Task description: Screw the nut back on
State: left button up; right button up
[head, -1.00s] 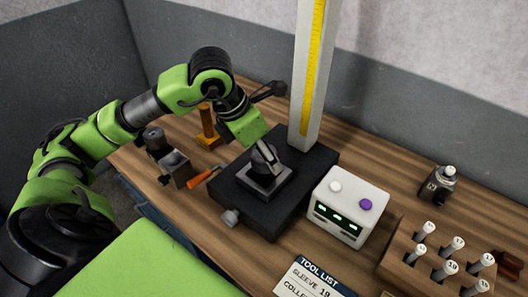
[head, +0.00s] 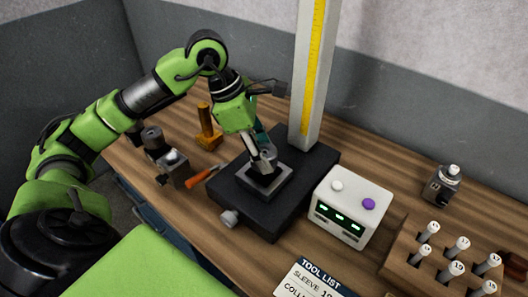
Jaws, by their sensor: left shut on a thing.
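My left gripper (head: 264,160) points down over the square grey holder (head: 265,181) on the black base of the measuring stand (head: 230,186). Its fingers are shut on a small grey metal piece at the top of the holder, which looks like the nut (head: 268,157). The fingers hide part of this piece, and I cannot tell whether it is seated on a thread. My right gripper is not in view.
A white box with green displays (head: 345,207) stands right of the base. A wooden rack (head: 407,250) with several numbered pieces is at the lower right, and a metal tool holder (head: 441,185) stands behind it. An orange-handled tool (head: 200,178) and a vise-like fixture (head: 167,160) lie left.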

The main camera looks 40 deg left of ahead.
pick_arm(q)
jog(key=shift+m, duration=0.4)
jog(key=o, duration=1.3)
jog(key=shift+c, duration=0.2)
